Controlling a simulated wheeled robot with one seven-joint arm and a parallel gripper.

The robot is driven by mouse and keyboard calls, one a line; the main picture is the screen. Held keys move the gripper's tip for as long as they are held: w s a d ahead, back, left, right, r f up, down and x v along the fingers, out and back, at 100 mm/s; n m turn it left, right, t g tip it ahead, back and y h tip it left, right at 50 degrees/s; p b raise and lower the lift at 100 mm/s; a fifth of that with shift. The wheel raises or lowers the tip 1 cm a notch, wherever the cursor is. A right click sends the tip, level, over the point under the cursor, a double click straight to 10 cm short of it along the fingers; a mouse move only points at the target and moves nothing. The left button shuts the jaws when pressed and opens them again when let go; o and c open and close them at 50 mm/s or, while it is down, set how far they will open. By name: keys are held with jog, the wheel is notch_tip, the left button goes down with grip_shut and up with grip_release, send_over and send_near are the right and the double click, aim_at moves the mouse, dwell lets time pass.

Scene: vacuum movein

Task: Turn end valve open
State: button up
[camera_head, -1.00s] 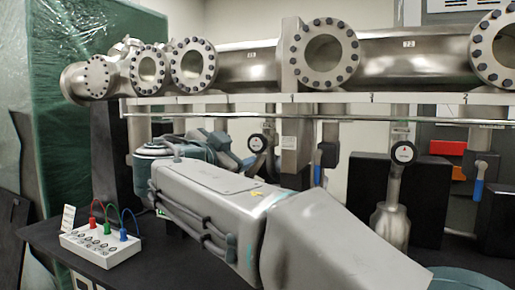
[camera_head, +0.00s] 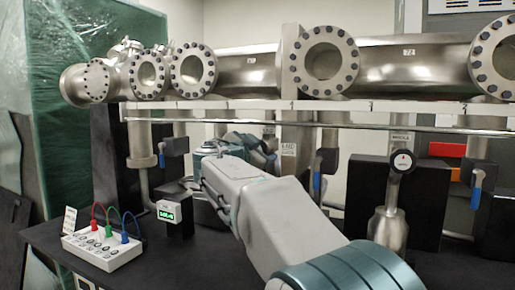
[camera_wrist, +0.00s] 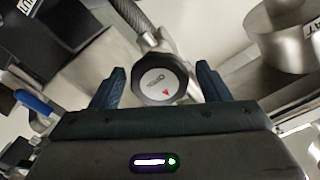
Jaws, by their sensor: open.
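In the wrist view, a round black valve knob (camera_wrist: 158,84) with a grey face and a small red triangle sits between the fingers of my gripper (camera_wrist: 160,76). The fingers are open, one on each side of the knob. I cannot tell whether they touch it. In the head view, my gripper (camera_head: 250,146) is at the pipework below the big manifold, largely hidden behind my own arm. That knob is not clearly visible there. A similar round knob valve (camera_head: 403,162) stands farther right, clear of my arm.
The steel manifold (camera_head: 250,68) and a rail (camera_head: 340,127) run above my gripper. A blue-handled valve (camera_head: 317,180) is just right, another (camera_head: 477,186) farther right. A control box with coloured cables (camera_head: 103,247) and a small green display (camera_head: 168,212) stand on the black bench.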

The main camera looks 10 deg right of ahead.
jog(key=shift+c, duration=0.3)
jog(key=c, duration=0.9)
